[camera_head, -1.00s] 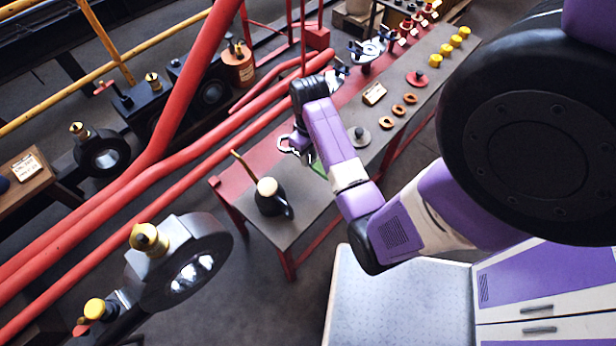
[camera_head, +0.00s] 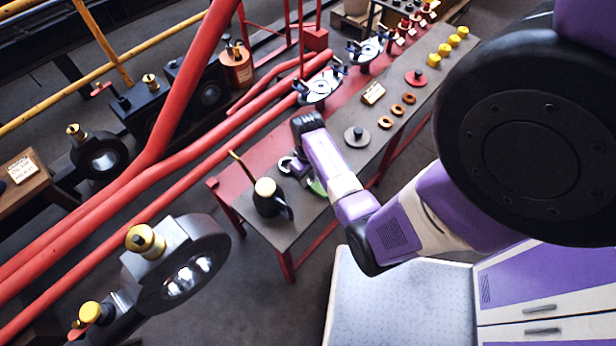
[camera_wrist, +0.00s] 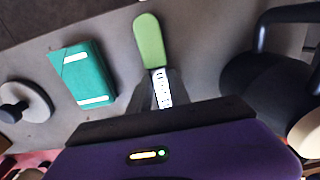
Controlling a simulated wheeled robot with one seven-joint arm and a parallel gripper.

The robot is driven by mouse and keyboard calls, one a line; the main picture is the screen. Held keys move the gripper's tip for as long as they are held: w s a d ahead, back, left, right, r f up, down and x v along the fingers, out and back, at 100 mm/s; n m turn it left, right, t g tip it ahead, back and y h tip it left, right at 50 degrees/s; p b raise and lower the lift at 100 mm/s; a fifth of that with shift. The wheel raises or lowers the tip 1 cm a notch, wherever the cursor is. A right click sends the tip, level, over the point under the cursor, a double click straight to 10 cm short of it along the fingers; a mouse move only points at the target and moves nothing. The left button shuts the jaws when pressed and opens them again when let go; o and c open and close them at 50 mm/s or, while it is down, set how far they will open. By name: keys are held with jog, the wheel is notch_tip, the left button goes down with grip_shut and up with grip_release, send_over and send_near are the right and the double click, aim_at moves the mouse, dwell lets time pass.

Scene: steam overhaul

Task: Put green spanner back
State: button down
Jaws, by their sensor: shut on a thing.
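The green spanner's green handle (camera_head: 316,187) shows beside my forearm, low over the near end of the bench. A silver ring-like end (camera_head: 284,163), apparently its head, shows on the other side of my gripper (camera_head: 298,166). In the wrist view the green handle (camera_wrist: 149,42) points away from my gripper (camera_wrist: 158,100), which is shut on the metal shank. The fingertips and spanner head are hidden there. I cannot tell whether the spanner touches the bench top.
A black oil can (camera_head: 268,198) stands close to the gripper at the bench's near end. A teal box (camera_wrist: 83,73) and a grey knobbed disc (camera_head: 357,136) lie on the other side. Copper rings (camera_head: 397,110) and yellow knobs (camera_head: 445,50) are farther along. Red pipes (camera_head: 190,150) run alongside.

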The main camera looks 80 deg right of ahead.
jog(key=shift+f, duration=0.1)
jog(key=c, duration=1.2)
grip_release()
notch_tip(320, 180, up, 12)
jog(key=p, duration=0.1)
